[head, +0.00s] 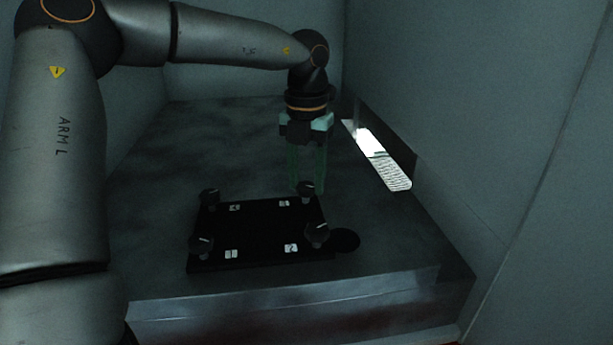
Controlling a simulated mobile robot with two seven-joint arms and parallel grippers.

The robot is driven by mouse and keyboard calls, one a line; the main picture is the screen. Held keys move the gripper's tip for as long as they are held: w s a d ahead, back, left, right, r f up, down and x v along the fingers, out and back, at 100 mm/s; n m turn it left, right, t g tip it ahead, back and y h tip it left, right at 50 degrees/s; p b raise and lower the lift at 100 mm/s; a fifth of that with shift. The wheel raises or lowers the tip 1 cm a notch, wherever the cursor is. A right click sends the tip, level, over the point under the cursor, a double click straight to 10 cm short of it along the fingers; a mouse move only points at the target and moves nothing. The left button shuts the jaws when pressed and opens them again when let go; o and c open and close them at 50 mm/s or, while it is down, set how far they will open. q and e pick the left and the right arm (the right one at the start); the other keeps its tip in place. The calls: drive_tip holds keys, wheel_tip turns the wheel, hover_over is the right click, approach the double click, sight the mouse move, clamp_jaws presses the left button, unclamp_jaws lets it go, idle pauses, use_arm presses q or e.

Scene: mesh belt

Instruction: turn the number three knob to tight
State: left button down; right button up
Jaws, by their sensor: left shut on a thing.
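A black panel (262,236) lies on the grey table and carries a dark knob near each corner. The knobs are far left (210,196), far right (306,189), near left (201,245) and near right (316,235). Small white labels sit beside them; the near right label (291,248) looks like a 2, and the others are too small to read surely. My left gripper (307,187) points down and is shut on the far right knob, its greenish fingers around it. My right gripper is not in view.
The grey table (200,140) is clear behind and left of the panel. A dark round disc (345,240) is at the panel's right edge. A bright mesh belt (383,160) shows through a slot in the right wall. Walls enclose the table at the back and right.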

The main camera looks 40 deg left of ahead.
sight(306, 184)
use_arm(q)
drive_tip(key=shift+c, duration=1.9)
unclamp_jaws()
wheel_tip(306, 184, up, 12)
drive_tip(key=shift+r, duration=0.25)
